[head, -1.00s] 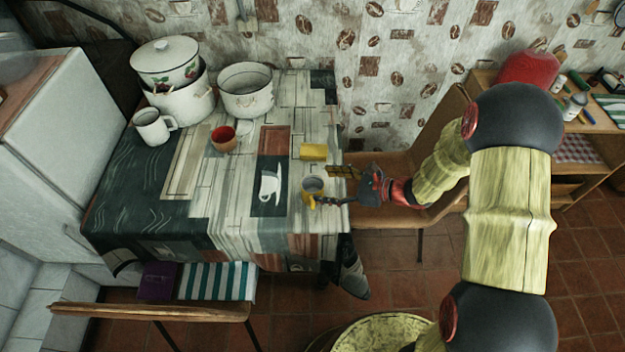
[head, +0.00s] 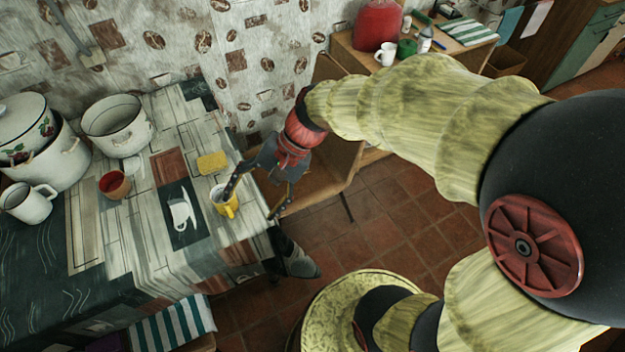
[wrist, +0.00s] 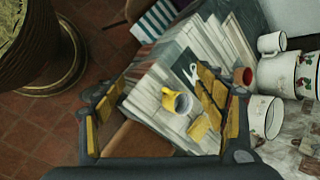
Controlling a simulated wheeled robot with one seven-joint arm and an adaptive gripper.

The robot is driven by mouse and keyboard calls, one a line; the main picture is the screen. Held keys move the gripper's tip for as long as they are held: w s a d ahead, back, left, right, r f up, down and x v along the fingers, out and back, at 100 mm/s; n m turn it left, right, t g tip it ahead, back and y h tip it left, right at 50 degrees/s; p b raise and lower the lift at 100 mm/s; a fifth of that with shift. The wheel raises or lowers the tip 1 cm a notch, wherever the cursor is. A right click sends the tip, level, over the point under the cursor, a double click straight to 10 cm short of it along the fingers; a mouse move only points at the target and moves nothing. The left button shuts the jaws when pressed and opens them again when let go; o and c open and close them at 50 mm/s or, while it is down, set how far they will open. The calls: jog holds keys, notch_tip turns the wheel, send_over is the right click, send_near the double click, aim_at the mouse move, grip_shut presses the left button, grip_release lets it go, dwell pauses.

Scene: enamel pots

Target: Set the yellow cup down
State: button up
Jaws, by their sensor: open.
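The yellow cup (head: 227,203) with a pale inside stands upright on the table (head: 150,248), near its right edge. The cup also shows in the wrist view (wrist: 178,102), between the spread fingers and apart from both. My gripper (head: 252,204) is open and empty at the table's right edge. In the head view one finger overlaps the cup's rim, and the other hangs to the right, past the table edge. In the wrist view the open gripper (wrist: 160,88) frames the cup and part of the tabletop.
A yellow sponge-like block (head: 212,162) lies just behind the cup. A red-brown cup (head: 114,184), a white mug (head: 28,204) and a white pot (head: 115,125) stand farther left. A wooden bench (head: 310,180) is right of the table.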

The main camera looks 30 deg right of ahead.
jog(key=s+d+r+n+t+h, duration=0.4)
jog(key=s+d+r+n+h, duration=0.3)
jog(key=d+r, duration=0.3)
jog(key=shift+s+d+n+t, duration=0.2)
jog(key=shift+s+n+t, duration=0.1)
jog(key=shift+s+n, duration=0.5)
